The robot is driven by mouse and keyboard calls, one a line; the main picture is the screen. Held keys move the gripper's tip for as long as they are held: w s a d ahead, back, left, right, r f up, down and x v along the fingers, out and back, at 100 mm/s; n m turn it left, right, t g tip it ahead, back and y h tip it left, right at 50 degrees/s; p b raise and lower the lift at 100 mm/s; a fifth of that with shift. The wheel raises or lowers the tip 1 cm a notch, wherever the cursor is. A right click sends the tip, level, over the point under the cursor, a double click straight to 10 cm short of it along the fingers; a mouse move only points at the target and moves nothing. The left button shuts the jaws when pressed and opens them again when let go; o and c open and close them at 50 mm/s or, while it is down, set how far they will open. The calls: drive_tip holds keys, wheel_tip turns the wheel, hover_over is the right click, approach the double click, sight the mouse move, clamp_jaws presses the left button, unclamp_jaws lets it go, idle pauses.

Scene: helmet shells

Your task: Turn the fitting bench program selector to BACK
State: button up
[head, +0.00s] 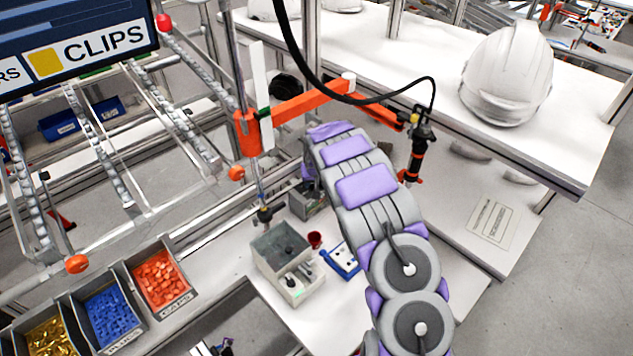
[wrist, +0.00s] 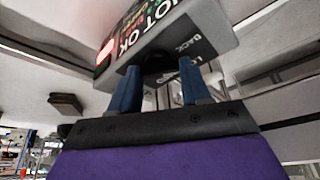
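In the wrist view a grey box (wrist: 210,25) carries a dark face with "NOT OK" and "BACK" lettering, seen tilted and from close below. A dark round selector knob (wrist: 158,62) sticks out from its lower edge. My gripper (wrist: 159,68) has its two blue fingers on either side of the knob, and the knob fills the gap between the fingertips. The "BACK" label (wrist: 178,48) is just right of the knob, partly cut by the right finger. The knob's pointer is hidden. In the head view my arm hides the gripper and selector.
An orange jib (head: 310,103) holds a hanging tool (head: 416,155) beside my arm. A white helmet (head: 507,75) sits on the right shelf.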

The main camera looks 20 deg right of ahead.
drive_tip(key=shift+a, duration=0.2)
drive_tip(key=shift+c, duration=1.4)
drive_tip(key=shift+d+r, duration=0.1)
drive_tip(key=shift+d, duration=0.05)
drive_tip(key=shift+c, duration=0.4)
drive_tip(key=shift+d, duration=0.1)
drive_tip(key=shift+n, duration=0.4)
drive_tip(key=o, duration=0.7)
drive_tip(key=shift+c, duration=0.2)
drive_tip(key=o, duration=0.3)
drive_tip(key=shift+s, duration=0.2)
drive_tip(key=shift+o, duration=0.5)
drive_tip(key=shift+w, duration=0.1)
